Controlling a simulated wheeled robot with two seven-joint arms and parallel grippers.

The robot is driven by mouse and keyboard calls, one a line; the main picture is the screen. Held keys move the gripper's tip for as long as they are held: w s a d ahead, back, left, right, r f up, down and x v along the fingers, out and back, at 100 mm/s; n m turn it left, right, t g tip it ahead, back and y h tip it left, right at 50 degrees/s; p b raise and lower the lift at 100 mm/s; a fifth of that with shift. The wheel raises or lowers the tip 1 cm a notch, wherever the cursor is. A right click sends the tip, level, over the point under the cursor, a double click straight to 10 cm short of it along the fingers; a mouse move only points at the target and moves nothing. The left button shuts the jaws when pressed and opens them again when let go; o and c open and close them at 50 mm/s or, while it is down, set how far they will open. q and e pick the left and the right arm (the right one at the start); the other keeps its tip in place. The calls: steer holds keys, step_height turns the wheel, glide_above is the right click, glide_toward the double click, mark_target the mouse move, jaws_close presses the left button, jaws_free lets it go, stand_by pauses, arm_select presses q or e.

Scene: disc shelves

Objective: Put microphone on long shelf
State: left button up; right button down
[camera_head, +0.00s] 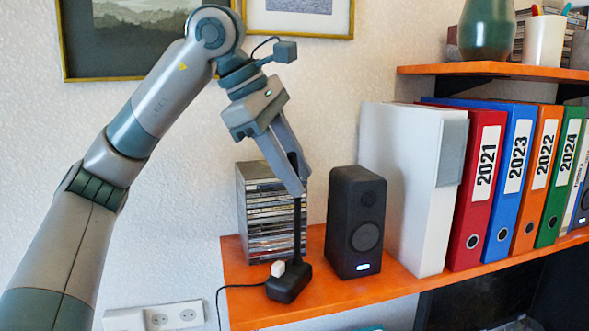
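The microphone (297,230) is black, with a thin upright stem and a dark block base (288,283). It stands upright over the left part of the orange long shelf (400,286), close to the front edge. I cannot tell whether its base rests on the shelf or is just above it. A small white piece (278,268) shows at the base, and a black cable runs off to the left. My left gripper (299,183) comes down from above, its fingers closed around the upper stem; they partly hide the microphone's top. My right gripper is not in view.
A CD stack (262,215) stands behind the microphone, and a black speaker (356,222) stands close on its right. Further right are a white binder (405,180) and several coloured folders (475,190). An upper shelf (490,70) overhangs them. A wall socket (160,317) is below left.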

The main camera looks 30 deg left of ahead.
arm_select(q)
steer(key=shift+r, duration=0.25)
steer(key=v, duration=1.1)
steer(key=shift+s+r, duration=0.2)
steer(key=shift+r, duration=0.1)
steer(key=shift+a, duration=0.15)
steer(key=shift+f, duration=0.1)
stand_by(0.6)
